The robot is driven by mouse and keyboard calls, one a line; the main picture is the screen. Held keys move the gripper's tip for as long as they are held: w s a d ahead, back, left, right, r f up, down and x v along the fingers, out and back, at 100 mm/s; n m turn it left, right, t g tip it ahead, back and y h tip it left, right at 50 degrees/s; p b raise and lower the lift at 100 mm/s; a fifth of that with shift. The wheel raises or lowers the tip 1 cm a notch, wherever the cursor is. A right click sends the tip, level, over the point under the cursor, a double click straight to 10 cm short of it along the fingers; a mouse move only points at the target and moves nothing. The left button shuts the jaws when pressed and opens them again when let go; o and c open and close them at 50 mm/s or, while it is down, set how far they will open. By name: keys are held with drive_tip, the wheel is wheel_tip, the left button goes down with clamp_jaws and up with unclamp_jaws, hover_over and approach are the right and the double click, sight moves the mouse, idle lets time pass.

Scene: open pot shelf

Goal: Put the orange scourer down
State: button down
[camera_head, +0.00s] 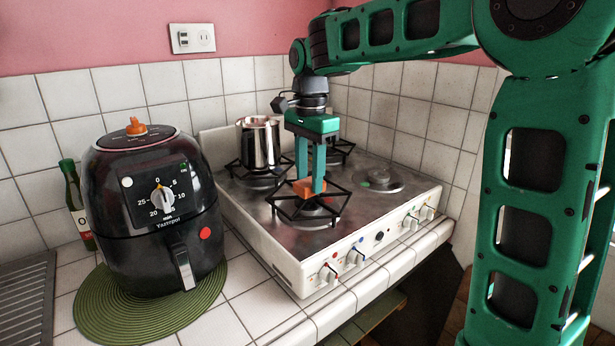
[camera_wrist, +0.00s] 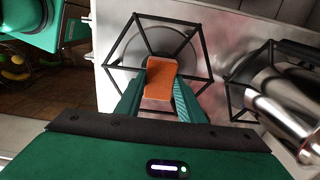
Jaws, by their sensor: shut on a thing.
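The orange scourer (camera_head: 306,188) is a small orange block between the fingertips of my gripper (camera_head: 318,186), at the front left burner of the stove. In the wrist view the scourer (camera_wrist: 160,78) sits between the two green fingers of my gripper (camera_wrist: 160,98). The gripper is shut on it and points straight down. The scourer is over the black pan support (camera_head: 322,212) of that burner. I cannot tell whether it touches the support.
The white stove (camera_head: 268,252) has a metal pot (camera_head: 258,145) on its back left burner; the pot (camera_wrist: 285,105) shows beside the gripper in the wrist view. A black air fryer (camera_head: 150,215) stands left on a green mat (camera_head: 100,318). A green bottle (camera_head: 72,200) is behind it.

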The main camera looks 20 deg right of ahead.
sight(309, 181)
drive_tip(key=shift+f, duration=0.4)
drive_tip(key=c, duration=1.2)
unclamp_jaws()
drive_tip(key=shift+r, duration=0.1)
wheel_tip(309, 181, up, 13)
drive_tip(key=s+d+f+n, duration=0.3)
drive_tip(key=s+d+f, duration=0.55)
drive_tip(key=s, duration=0.25)
drive_tip(key=s+d+f+n, duration=0.3)
drive_tip(key=s+d+f, duration=0.55)
drive_tip(key=s, duration=0.25)
drive_tip(key=s+f+n, duration=0.2)
drive_tip(key=s+f, duration=0.6)
drive_tip(key=s, duration=0.1)
drive_tip(key=shift+s, duration=0.2)
drive_tip(key=shift+d, duration=0.1)
